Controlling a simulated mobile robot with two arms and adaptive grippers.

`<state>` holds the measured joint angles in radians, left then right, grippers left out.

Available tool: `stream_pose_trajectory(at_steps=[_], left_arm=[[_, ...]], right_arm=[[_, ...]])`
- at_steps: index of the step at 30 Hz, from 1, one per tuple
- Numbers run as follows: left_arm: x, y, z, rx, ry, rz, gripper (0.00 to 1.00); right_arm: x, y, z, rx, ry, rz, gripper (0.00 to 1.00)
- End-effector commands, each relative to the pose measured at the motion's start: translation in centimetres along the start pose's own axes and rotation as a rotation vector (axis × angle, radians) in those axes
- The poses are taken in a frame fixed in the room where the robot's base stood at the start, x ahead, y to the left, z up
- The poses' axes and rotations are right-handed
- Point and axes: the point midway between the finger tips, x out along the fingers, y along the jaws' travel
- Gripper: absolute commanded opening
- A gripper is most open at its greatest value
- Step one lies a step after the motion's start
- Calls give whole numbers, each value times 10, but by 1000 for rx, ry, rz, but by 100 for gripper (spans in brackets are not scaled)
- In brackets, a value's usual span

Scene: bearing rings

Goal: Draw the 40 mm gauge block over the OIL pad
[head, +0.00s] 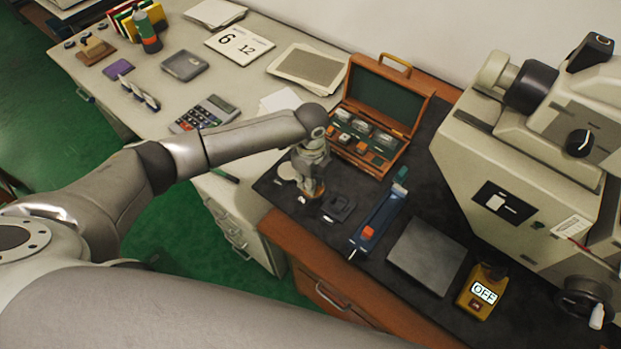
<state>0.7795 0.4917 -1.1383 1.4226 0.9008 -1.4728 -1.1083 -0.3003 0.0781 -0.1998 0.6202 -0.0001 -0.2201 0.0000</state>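My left gripper (313,190) comes down at the left end of the black mat (405,215), in front of the open wooden case (345,168). Its fingers are small and overlap a brownish spot, so whether they are open or shut on something is unclear. A pale round pad (287,170) lies just left of the gripper, partly hidden by it. No OIL label is readable. The case holds small silvery and orange-brown pieces (361,128). I cannot tell which piece is the 40 mm gauge block. My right gripper is not in view.
Right of my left gripper are a small dark holder (339,207), a blue tool with an orange part (378,222), a grey plate (427,256) and a yellow device reading OFF (482,293). A large beige instrument (520,160) blocks the right. A calculator (204,114) lies left.

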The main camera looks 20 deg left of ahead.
Motion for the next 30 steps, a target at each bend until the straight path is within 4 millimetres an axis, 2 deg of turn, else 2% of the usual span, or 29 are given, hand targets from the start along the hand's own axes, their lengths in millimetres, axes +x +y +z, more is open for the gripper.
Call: stream_pose_trajectory(at_steps=[21,30], left_arm=[[0,-21,0,0,-1,-2,0],[-1,-23,0,0,-1,-2,0]], right_arm=[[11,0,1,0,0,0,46],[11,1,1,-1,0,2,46]])
